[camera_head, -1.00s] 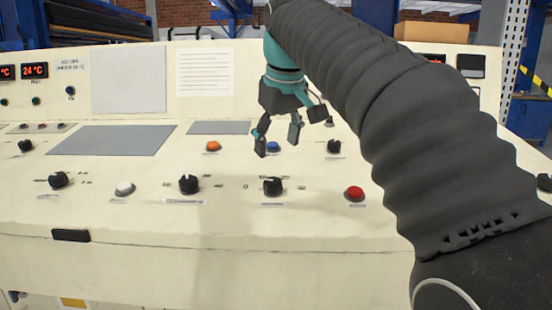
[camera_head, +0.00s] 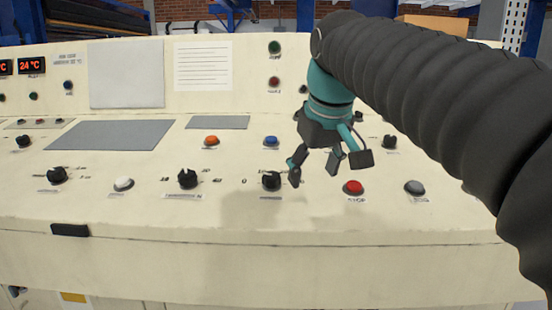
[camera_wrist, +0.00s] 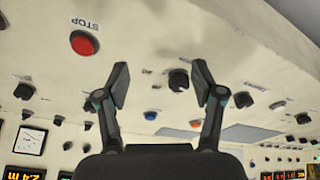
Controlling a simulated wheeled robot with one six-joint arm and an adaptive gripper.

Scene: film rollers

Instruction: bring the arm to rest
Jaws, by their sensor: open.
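My gripper (camera_head: 315,172) is open and empty in the head view. It hangs above the sloping cream control panel (camera_head: 220,225), between a black rotary knob (camera_head: 271,181) and the red button (camera_head: 353,187). In the wrist view my gripper's two fingers (camera_wrist: 160,88) are spread, with only panel between them. There the red button (camera_wrist: 84,43) with the word STOP lies beyond the left finger, and a black knob (camera_wrist: 178,80) lies between the fingers. My dark sleeved arm covers the right part of the head view.
An orange button (camera_head: 211,140), a blue button (camera_head: 270,141), a white button (camera_head: 123,184), a grey button (camera_head: 414,187) and several black knobs stand up from the panel. A raised back panel (camera_head: 210,95) carries displays and a paper sheet. Free room lies in front of the panel.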

